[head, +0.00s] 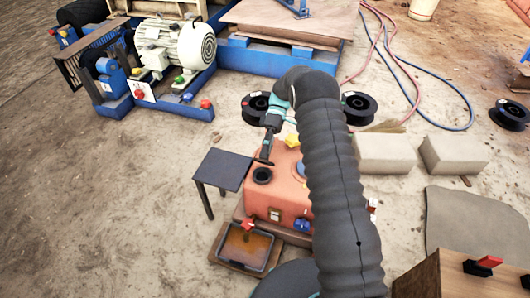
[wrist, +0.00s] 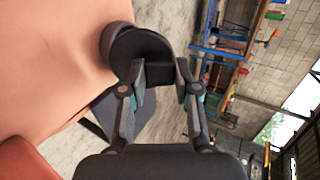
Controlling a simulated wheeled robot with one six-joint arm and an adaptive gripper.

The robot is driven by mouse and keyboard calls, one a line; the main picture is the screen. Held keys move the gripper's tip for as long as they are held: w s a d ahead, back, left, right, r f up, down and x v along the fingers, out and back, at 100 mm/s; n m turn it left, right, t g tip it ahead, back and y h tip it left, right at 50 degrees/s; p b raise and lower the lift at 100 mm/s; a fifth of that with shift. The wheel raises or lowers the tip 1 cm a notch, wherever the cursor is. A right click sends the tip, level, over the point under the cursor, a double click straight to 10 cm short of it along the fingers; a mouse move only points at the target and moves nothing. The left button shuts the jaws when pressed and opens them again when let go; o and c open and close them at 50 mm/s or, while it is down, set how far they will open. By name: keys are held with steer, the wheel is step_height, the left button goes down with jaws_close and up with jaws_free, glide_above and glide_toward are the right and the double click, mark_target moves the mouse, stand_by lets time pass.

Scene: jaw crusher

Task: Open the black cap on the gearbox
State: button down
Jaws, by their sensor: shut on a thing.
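The orange gearbox (head: 285,205) stands in the middle of the head view, partly hidden by my arm. On its top left is a round black neck (head: 262,176) with a dark centre. The black cap (head: 262,162) shows as a thin dark edge at the far side of the neck. In the wrist view the cap (wrist: 143,46) is a dark disc tilted away from the neck (wrist: 113,38), close to it. My gripper (head: 266,153), also in the wrist view (wrist: 160,70), is shut on the cap's edge. Any hinge is hidden.
A small dark table (head: 222,170) stands left of the gearbox. A shallow tray (head: 236,262) of brown liquid lies in front. Black reels (head: 358,107) lie behind and pale blocks (head: 384,153) to the right. The ground at left is clear.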

steer(key=shift+w+d+f+g+y, duration=0.15)
steer(key=shift+w+g+y, duration=0.15)
steer(key=shift+w+g, duration=0.25)
steer(key=shift+s, duration=0.1)
steer(key=c, duration=0.8)
jaws_free()
steer(key=shift+c, duration=0.2)
